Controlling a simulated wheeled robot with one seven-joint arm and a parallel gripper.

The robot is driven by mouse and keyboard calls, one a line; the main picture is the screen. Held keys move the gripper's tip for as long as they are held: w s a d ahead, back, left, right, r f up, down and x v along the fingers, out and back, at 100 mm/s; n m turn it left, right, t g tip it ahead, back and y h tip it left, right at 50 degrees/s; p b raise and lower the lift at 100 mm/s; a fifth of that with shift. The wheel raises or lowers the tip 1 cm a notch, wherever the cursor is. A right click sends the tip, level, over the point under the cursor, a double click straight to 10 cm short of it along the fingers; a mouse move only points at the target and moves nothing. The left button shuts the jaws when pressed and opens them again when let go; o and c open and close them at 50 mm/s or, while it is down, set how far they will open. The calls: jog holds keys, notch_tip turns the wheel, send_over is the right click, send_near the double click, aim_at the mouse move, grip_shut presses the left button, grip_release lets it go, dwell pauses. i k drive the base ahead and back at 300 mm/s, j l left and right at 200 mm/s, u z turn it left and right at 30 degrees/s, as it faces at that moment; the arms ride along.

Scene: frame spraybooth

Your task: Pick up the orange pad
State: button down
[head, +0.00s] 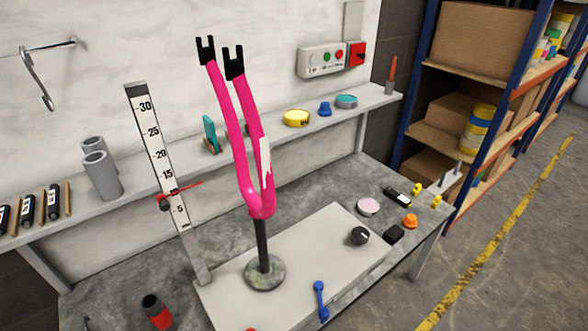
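A small orange piece (410,221), the only orange loose item I can make out and likely the orange pad, sits on the grey bench (340,180) near its right end. It has a rounded top on a wider base. A black block (393,235) lies just in front of it to the left. A pale pink disc (368,206) lies further left, apart from it. My gripper does not show in this view.
A pink fork (257,185) stands upright on a post on the raised grey slab (325,240). A black knob (360,236) and blue tool (320,300) rest on the slab. A black gadget (397,197) and yellow pieces (417,188) lie behind the orange piece.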

aim_at(410, 222)
jog(key=i+l+u, duration=0.1)
jog(key=i, duration=0.45)
jog(key=i+l+u, duration=0.15)
jog(key=i, duration=0.35)
jog(key=i+l+u, duration=0.1)
jog(key=i+l, duration=0.25)
jog(key=i, duration=0.15)
jog(key=i+l+u, duration=0.1)
jog(key=i+l, duration=0.15)
jog(key=i, duration=0.25)
